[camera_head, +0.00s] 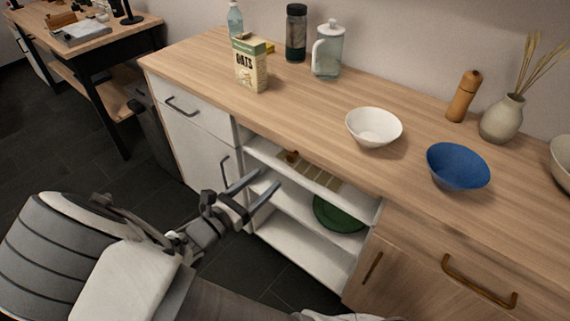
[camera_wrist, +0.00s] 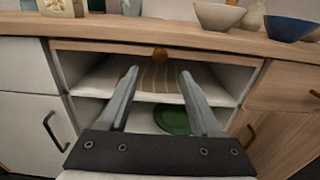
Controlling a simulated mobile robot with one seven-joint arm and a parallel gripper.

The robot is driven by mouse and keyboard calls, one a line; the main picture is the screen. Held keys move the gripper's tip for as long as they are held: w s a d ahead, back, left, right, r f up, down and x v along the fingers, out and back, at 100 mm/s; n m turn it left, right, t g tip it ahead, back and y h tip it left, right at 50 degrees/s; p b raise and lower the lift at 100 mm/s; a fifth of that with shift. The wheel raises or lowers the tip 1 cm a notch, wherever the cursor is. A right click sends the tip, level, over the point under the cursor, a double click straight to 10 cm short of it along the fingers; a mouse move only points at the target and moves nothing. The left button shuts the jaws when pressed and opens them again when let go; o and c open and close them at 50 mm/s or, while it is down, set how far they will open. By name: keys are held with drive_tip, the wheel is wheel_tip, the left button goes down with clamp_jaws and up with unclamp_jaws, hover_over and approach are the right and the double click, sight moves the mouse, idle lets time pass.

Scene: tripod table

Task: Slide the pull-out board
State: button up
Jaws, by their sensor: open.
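The pull-out board shows as a thin wooden front edge (camera_wrist: 100,47) just under the countertop, above the open shelves, in the wrist view. It looks slid in. A round brown knob (camera_wrist: 160,54) sits at the middle of its front. In the head view the knob (camera_head: 291,156) peeks out below the countertop edge, and the board itself is mostly hidden. My gripper (camera_head: 268,178) is open and empty in front of the shelf opening. In the wrist view its fingers (camera_wrist: 159,73) point at the cabinet, with the knob centred between and slightly above the tips, apart from them.
The white shelves hold a tan striped item (camera_head: 322,176) above and a green plate (camera_head: 338,214) below. Drawers and doors with handles flank the opening. On the countertop (camera_head: 330,120) stand an oats carton (camera_head: 250,66), a white bowl (camera_head: 374,127) and a blue bowl (camera_head: 457,167).

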sight(289, 158)
drive_tip(key=b+x, duration=0.1)
drive_tip(key=x, duration=0.8)
clamp_jaws()
idle(1.2)
